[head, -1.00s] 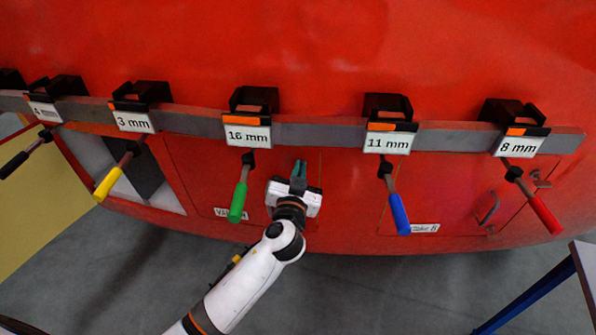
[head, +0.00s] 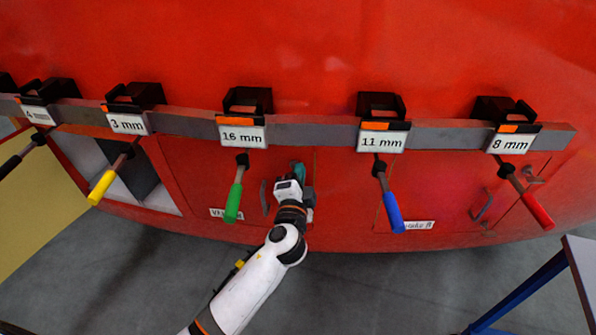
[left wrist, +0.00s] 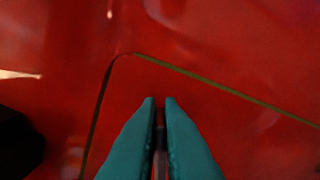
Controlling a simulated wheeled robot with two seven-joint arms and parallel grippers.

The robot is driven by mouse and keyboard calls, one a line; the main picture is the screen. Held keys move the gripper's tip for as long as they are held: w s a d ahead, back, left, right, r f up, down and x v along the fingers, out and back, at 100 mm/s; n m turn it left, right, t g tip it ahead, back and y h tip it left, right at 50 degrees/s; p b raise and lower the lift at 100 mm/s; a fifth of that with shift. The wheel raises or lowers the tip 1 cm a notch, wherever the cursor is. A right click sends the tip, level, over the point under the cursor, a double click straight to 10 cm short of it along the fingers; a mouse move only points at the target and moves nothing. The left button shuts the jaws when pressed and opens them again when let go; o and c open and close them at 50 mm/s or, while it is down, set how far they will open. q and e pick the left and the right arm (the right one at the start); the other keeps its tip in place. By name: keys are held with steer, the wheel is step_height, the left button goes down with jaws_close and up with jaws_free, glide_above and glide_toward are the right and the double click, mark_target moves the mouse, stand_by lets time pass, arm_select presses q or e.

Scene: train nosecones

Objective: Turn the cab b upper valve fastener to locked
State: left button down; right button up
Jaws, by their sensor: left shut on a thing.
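My left gripper (head: 299,167), with teal fingers, is at the red panel near the upper right corner of the door with the label starting "VA" (head: 230,213). The fingers also show in the left wrist view (left wrist: 160,103), close together, pointing at the red surface beside the door's corner seam. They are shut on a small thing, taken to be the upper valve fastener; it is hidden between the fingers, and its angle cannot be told. My right gripper is not in view.
Hanging in front of the panel are screwdrivers with green (head: 233,202), blue (head: 393,212), yellow (head: 101,187) and red (head: 538,211) handles. They hang from a grey rail (head: 335,131) with size labels. The green one is close left of my gripper. A blue-framed table (head: 578,262) stands at lower right.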

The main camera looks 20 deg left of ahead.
arm_select(q)
steer(key=shift+d+f+m+p, duration=0.1)
steer(key=shift+f+m+p, duration=0.1)
steer(key=shift+m, duration=0.85)
steer(key=shift+f+m+p, duration=0.1)
steer(key=shift+m+p, duration=0.05)
steer(key=shift+m, duration=0.9)
steer(key=c, duration=1.6)
jaws_free()
steer(key=shift+s+d+b, duration=0.3)
steer(key=shift+s+b, duration=0.1)
steer(key=shift+s, duration=1.6)
steer(key=shift+s+d+b, duration=0.3)
steer(key=shift+s+b, duration=0.1)
steer(key=shift+s, duration=1.55)
steer(key=shift+s+d+b, duration=0.3)
steer(key=shift+s+b, duration=0.1)
steer(key=shift+s, duration=1.6)
